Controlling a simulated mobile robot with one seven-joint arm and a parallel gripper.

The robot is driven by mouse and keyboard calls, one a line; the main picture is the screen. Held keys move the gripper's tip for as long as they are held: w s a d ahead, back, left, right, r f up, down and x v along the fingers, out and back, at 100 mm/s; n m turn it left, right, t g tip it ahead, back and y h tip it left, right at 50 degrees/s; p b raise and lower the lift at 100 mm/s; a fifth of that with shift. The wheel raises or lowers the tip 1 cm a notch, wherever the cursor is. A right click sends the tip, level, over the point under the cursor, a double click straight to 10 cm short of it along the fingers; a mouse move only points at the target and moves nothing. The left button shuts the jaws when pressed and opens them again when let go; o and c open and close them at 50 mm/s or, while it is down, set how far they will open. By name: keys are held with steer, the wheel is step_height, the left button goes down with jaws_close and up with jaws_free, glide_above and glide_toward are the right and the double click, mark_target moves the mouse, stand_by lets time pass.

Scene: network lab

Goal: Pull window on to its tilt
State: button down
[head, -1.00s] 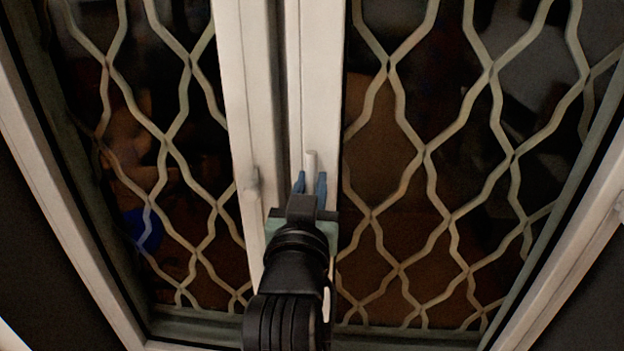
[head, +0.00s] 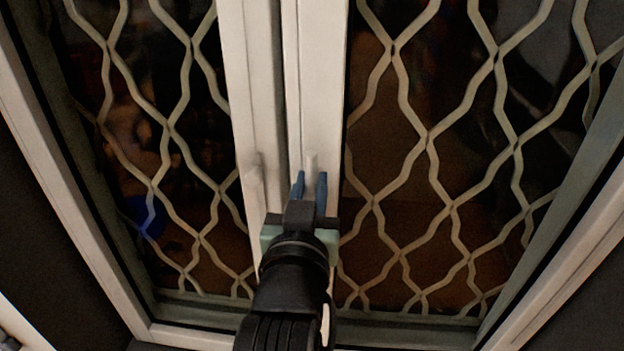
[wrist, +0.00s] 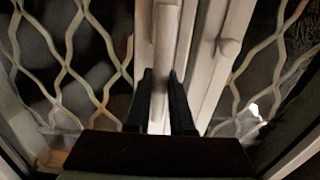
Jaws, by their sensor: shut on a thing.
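The window has two white-framed sashes that meet at a middle post. The right sash (head: 318,80) carries an upright white handle (head: 311,162), which also shows in the wrist view (wrist: 166,35). My gripper (head: 309,185) has its two blue fingers on either side of this handle and is shut on it.
Cream lattice grilles (head: 427,133) cover the dark panes on both sides of the post. The outer white frame (head: 75,215) runs down the left and right, with a sill (head: 195,336) below. A blue thing (head: 150,216) shows dimly behind the left pane.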

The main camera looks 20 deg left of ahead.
steer(key=shift+r+v, duration=0.15)
steer(key=shift+v, duration=0.6)
steer(key=shift+r+v, duration=0.1)
steer(key=shift+v, duration=0.7)
steer(key=c, duration=0.7)
jaws_free()
steer(key=shift+s, duration=0.1)
steer(key=o, duration=0.3)
steer(key=shift+f, duration=0.2)
steer(key=p+v, duration=0.7)
steer(key=v, duration=0.3)
